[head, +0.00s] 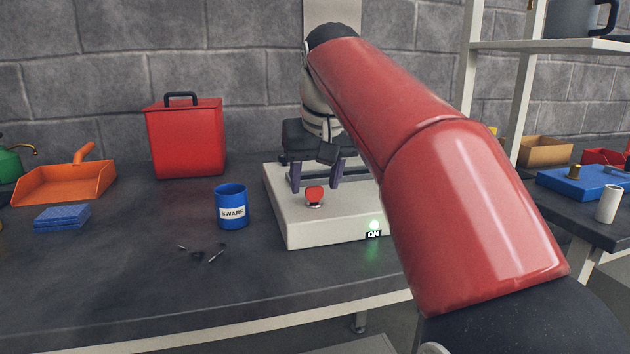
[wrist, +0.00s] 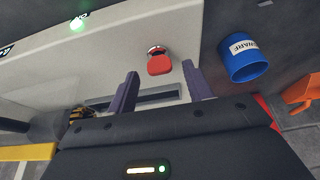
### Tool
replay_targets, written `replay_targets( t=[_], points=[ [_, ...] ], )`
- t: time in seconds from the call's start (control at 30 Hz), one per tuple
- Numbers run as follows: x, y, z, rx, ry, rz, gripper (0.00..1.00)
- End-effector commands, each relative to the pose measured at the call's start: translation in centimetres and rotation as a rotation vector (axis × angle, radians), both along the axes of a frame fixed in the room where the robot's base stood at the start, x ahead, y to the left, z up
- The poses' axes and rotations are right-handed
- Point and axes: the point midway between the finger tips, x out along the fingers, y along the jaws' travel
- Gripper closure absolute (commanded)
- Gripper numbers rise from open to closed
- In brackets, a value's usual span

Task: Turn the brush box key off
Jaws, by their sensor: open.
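The brush box (head: 340,227) is a low cream box on the dark bench. A red key (head: 314,195) stands on its top near the front. A lit green lamp (head: 374,225) with an "ON" label (head: 373,234) is at its front right. My gripper (head: 316,185) is open and empty, with purple fingers just behind the key. In the wrist view the red key (wrist: 159,62) lies beyond and between the fingertips of my gripper (wrist: 160,72), apart from them. The green lamp (wrist: 78,25) glows there too. My arm hides the box's right end.
A blue "SWARF" cup (head: 231,206) stands left of the box, with dark shavings (head: 203,251) in front. A red lidded bin (head: 185,137), orange dustpan (head: 65,182) and blue pads (head: 62,218) are further left. The bench front is mostly clear.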

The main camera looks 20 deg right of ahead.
Motion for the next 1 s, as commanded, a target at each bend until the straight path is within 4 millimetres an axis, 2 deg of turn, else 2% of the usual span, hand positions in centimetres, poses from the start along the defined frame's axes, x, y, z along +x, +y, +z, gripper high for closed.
replay_targets(
  t=[0.13, 0.4, 0.73, 1.0],
  points=[
    [0.32, 0.00, -0.86, 0.000, 0.000, 0.000, 0.49],
    [0.38, 0.00, -0.98, 0.000, -0.001, 0.000, 0.50],
    [0.37, 0.00, -0.96, 0.000, -0.001, 0.000, 0.94],
    [0.37, 0.05, -0.95, 0.001, -0.001, -0.026, 0.94]
  ],
)
